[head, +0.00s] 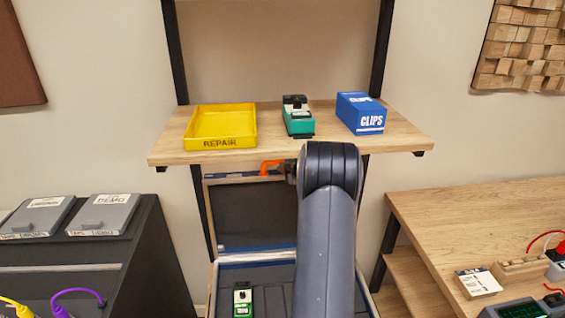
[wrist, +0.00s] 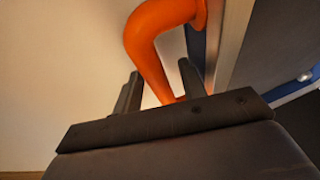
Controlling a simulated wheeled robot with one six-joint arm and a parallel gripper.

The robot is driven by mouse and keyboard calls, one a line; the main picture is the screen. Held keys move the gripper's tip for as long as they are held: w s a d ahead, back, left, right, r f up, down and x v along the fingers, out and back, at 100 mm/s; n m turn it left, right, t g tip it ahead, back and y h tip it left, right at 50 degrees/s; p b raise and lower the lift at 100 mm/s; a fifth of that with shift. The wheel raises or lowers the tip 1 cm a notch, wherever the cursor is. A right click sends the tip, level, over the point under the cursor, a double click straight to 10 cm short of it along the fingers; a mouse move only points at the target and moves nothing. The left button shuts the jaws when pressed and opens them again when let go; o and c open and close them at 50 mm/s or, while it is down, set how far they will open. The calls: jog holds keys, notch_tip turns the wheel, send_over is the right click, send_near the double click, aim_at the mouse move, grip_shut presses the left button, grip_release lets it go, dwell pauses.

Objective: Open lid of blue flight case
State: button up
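The flight case (head: 252,254) stands open below the shelf; its blue trim shows along the hinge line. Its lid (head: 245,214) is raised to about upright, with a dark lining facing me. An orange handle (head: 271,166) is at the lid's top edge; it also shows large in the wrist view (wrist: 152,48). My gripper (wrist: 160,88) is at this handle, a finger on either side of it. A narrow light gap shows by the left finger, and I cannot tell whether the fingers press on the handle. In the head view my arm hides the gripper and the lid's right part.
A wooden shelf (head: 165,147) is just above the lid, bearing a yellow REPAIR tray (head: 221,127), a green device (head: 298,117) and a blue CLIPS box (head: 361,113). A small green pedal (head: 242,301) lies in the case. A dark cabinet (head: 152,270) stands left, a wooden bench (head: 460,215) right.

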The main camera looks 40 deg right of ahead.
jog(key=shift+c, duration=0.3)
grip_shut()
jog(key=shift+s+a+f+b, duration=0.1)
jog(key=shift+s+f+b, duration=0.1)
jog(key=shift+b, duration=0.25)
jog(key=shift+s+a+b, duration=0.3)
jog(key=shift+s+b, duration=0.1)
jog(key=shift+b, duration=0.7)
jog(key=s+a+r+t+b, duration=0.1)
jog(key=s+a+t+b, duration=0.1)
jog(key=s+b, duration=0.3)
jog(key=a+b, duration=0.1)
jog(key=b, duration=0.3)
jog(key=shift+s+a+n+h, duration=0.2)
jog(key=shift+s+n+h, duration=0.1)
jog(key=shift+n, duration=0.1)
